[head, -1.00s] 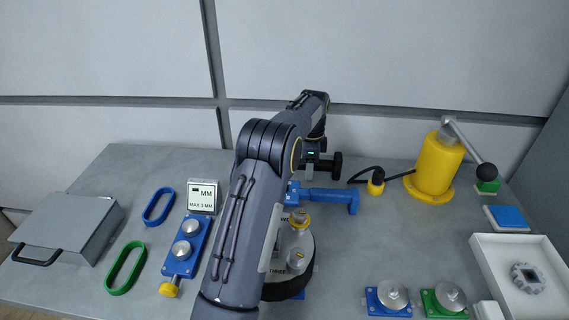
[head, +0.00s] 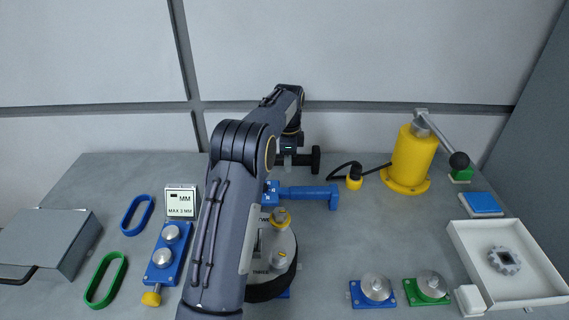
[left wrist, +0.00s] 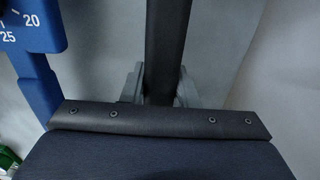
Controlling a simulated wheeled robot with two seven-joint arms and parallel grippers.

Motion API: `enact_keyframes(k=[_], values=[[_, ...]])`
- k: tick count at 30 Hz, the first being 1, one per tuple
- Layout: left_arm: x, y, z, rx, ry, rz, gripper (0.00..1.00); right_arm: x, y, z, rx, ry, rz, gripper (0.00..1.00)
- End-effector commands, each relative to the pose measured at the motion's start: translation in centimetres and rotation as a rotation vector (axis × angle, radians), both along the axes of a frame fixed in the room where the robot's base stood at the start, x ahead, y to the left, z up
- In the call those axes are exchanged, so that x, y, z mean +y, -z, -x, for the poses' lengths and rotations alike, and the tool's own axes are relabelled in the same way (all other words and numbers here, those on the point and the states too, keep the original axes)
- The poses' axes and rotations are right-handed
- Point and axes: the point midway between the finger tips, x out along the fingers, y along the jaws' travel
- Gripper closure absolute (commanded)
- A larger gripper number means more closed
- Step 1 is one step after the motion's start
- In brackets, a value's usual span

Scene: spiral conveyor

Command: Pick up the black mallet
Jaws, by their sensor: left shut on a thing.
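The black mallet (head: 315,159) is beyond the blue gauge, partly hidden by my left arm's end. My left gripper (head: 290,160) is at the mallet. In the left wrist view its grey fingers (left wrist: 158,88) are on both sides of a dark bar, the mallet's handle (left wrist: 167,40), and are shut on it. Whether the mallet touches the table cannot be told. My right gripper is out of view.
A blue gauge (head: 310,193) lies just in front of the mallet. A round device with knobs (head: 284,285) is partly behind my left arm. A yellow lever press (head: 408,160) with a black cord stands to the right. A white tray (head: 458,250) is front right.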

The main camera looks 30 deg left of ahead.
Motion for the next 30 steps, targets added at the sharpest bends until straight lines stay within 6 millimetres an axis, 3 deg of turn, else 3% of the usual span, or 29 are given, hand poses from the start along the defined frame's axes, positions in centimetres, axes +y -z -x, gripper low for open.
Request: enact_keyframes(k=[3, 12, 21, 30], values=[[0.0, -2.1, -0.1, -0.006, -0.001, -0.001, 1.0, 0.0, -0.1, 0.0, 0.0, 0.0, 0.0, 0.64], [-2.9, -8.1, 4.4, -0.007, 0.002, 0.0, 1.0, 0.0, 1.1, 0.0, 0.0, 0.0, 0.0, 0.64], [-6.3, -10.6, 9.6, -0.005, 0.003, 0.002, 1.0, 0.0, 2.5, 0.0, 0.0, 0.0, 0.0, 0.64], [-7.6, -11.7, 11.6, -0.002, 0.0, 0.0, 1.0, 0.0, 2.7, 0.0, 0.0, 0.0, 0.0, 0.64]])
